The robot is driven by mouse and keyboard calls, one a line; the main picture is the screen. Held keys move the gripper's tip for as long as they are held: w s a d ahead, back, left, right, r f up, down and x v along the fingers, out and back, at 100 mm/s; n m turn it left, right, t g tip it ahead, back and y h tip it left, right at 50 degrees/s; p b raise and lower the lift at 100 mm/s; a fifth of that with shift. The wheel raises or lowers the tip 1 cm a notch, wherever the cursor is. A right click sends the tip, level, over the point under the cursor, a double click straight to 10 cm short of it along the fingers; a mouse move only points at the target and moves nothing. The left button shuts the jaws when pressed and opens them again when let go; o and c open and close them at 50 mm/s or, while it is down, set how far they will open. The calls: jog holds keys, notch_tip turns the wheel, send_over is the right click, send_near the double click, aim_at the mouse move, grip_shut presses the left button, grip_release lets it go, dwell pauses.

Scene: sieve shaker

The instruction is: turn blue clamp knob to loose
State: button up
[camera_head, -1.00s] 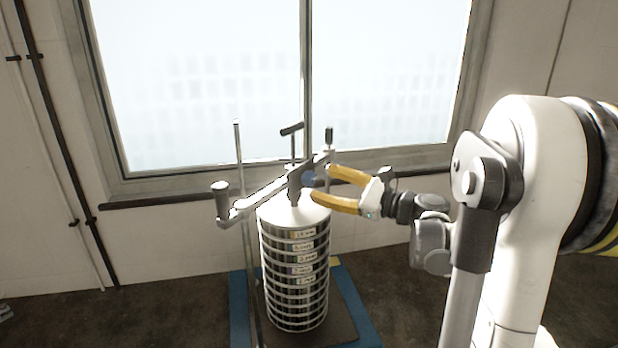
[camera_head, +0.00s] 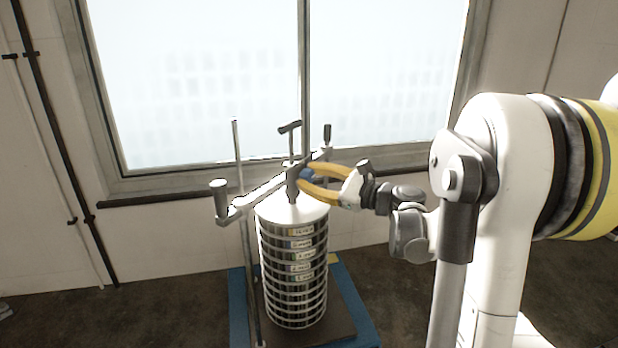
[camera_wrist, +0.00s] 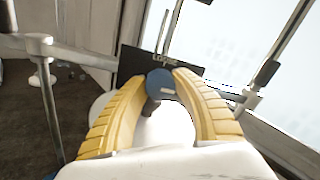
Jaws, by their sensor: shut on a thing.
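The blue clamp knob (camera_head: 306,174) sits at the middle of the clamp bar (camera_head: 262,190), above the lid of the sieve stack (camera_head: 293,262). In the wrist view the knob (camera_wrist: 160,83) shows as a round blue disc with a pale mark, facing the camera. My gripper (camera_head: 308,173) comes from the right, and its two yellow fingers are closed around the knob, one on each side. In the wrist view the fingertips (camera_wrist: 161,82) are at the knob's left and right edges. A dark plate (camera_wrist: 135,62) with partly hidden lettering shows behind the knob.
Two upright rods rise beside the stack, the left one (camera_head: 238,157) nearer. The bar has a dark-topped handle (camera_head: 220,197) at its left end and another (camera_head: 327,134) at right. The stack stands on a blue-edged base (camera_head: 238,310). A window is behind.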

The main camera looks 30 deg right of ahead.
jog(key=n+b, duration=0.2)
jog(key=n, duration=0.2)
jog(key=shift+f+n, duration=0.1)
jog(key=shift+n, duration=0.3)
jog(key=n+b, duration=0.2)
jog(key=n, duration=0.2)
jog(key=shift+n, duration=0.3)
jog(key=n+b, duration=0.1)
jog(key=n, duration=0.3)
jog(key=shift+n, duration=0.4)
jog(key=shift+n+y+b, duration=0.4)
jog(key=shift+n+b, duration=0.2)
jog(key=shift+n, duration=1.5)
jog(key=o, duration=1.2)
